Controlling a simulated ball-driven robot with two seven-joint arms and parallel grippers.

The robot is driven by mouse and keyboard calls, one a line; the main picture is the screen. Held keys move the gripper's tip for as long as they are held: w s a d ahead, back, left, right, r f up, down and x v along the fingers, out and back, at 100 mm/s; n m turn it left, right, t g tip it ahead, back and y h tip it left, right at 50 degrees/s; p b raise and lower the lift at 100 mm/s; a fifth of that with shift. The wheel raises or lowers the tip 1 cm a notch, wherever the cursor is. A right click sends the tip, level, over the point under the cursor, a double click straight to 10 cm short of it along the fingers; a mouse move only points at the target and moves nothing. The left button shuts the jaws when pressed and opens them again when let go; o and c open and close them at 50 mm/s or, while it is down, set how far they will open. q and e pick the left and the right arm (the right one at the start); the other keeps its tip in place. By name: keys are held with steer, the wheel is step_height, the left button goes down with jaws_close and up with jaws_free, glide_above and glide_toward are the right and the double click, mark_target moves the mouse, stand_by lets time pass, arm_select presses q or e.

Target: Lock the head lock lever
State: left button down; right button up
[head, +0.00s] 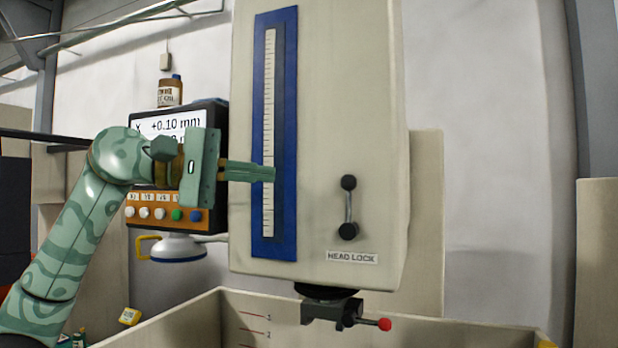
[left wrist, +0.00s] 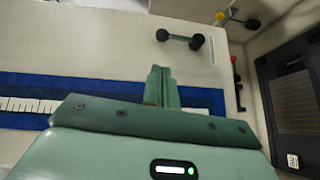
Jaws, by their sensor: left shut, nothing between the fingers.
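The head lock lever (head: 348,207) is a short metal bar with a black knob at each end, standing nearly upright on the cream machine head (head: 335,100). The HEAD LOCK label (head: 352,257) is just below it. In the left wrist view the lever (left wrist: 180,39) lies ahead of the fingertips and a little to the right. My left gripper (head: 272,174) is shut and empty. Its fingers point right, in front of the blue scale, left of the lever and apart from it. It also shows in the left wrist view (left wrist: 158,70). My right gripper is in neither view.
A blue-framed scale (head: 287,110) runs up the head. A control box with a display (head: 170,122) is behind my left arm. Below the head are a chuck with a red-tipped handle (head: 384,324) and an open tank (head: 190,325). The head's face around the lever is clear.

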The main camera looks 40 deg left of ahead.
mark_target(319, 178)
arm_select(q)
steer(key=p+x, duration=0.2)
steer(key=x, duration=0.7)
steer(key=shift+w+d, duration=0.3)
steer(key=shift+w, duration=0.1)
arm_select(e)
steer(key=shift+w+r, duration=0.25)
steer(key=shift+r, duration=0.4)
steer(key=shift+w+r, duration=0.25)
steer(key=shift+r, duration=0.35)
